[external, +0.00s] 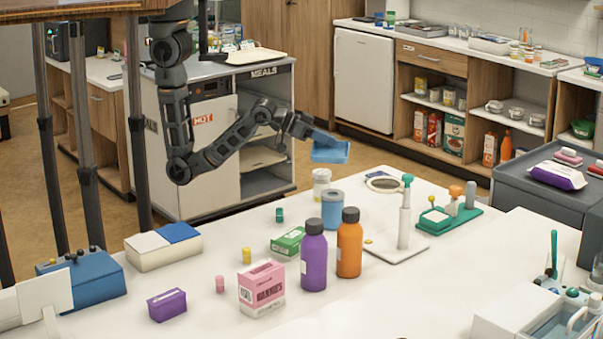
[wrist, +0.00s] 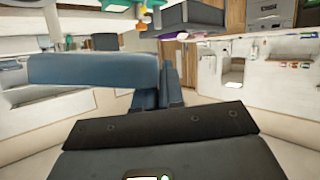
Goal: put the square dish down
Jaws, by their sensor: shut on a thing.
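The square dish (external: 330,153) is blue and shallow. My gripper (external: 317,137) is shut on its near-left edge and holds it in the air, close to the far edge of the white table (external: 215,262) in the external view. In the wrist view the dish (wrist: 92,70) shows as a blue slab at the left, beside my gripper's fingers (wrist: 170,90). The exact contact is partly hidden there. The dish looks roughly level and touches nothing else that I can see.
Below the dish stand a white-lidded jar (external: 321,183), a blue jar (external: 332,210) and a round ring-like dish (external: 384,184). A purple bottle (external: 314,256) and an orange bottle (external: 349,243) stand nearer. A meal cart (external: 270,180) is behind. The table's left-centre has free patches.

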